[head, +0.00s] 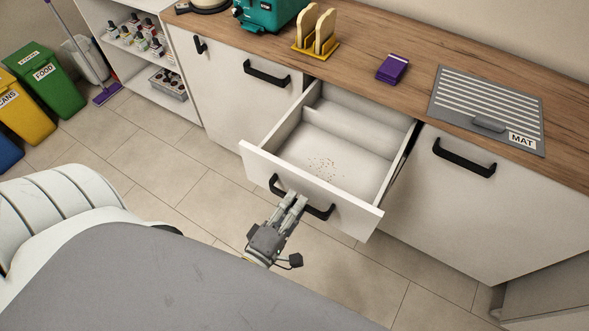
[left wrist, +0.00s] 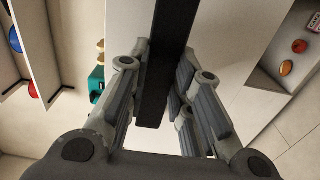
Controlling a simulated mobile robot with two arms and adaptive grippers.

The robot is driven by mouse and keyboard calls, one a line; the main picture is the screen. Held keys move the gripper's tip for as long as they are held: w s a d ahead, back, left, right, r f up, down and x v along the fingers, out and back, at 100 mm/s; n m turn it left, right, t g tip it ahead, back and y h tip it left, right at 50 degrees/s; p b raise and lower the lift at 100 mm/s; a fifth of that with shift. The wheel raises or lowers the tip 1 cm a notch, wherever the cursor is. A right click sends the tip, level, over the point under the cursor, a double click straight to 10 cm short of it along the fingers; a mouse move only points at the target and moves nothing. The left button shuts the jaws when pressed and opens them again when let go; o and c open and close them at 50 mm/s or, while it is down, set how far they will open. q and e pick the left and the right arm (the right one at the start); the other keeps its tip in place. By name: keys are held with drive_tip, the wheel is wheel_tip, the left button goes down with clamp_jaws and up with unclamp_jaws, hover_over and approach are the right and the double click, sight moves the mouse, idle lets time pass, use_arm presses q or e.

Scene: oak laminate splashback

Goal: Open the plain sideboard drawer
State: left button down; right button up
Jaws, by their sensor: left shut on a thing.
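The plain white sideboard drawer (head: 320,197) is pulled well out from the sideboard in the head view. Its inside shows a divider, bare compartments and some brown crumbs on the floor. My left gripper (head: 291,201) is at the drawer front, shut on the black bar handle (head: 318,212). In the left wrist view the handle (left wrist: 158,80) runs between the fingers of my left gripper (left wrist: 155,100). My right gripper is in neither view.
On the wooden worktop stand a toast rack (head: 318,48), a purple box (head: 393,68), a teal appliance (head: 262,14) and a grey mat (head: 487,110). Closed fronts with black handles flank the drawer. Green (head: 55,85) and yellow bins stand at the left. Tiled floor lies open before the sideboard.

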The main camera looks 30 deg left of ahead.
use_arm(q)
drive_tip(key=c, duration=1.3)
unclamp_jaws()
drive_tip(key=s, duration=1.2)
drive_tip(key=shift+a, duration=0.2)
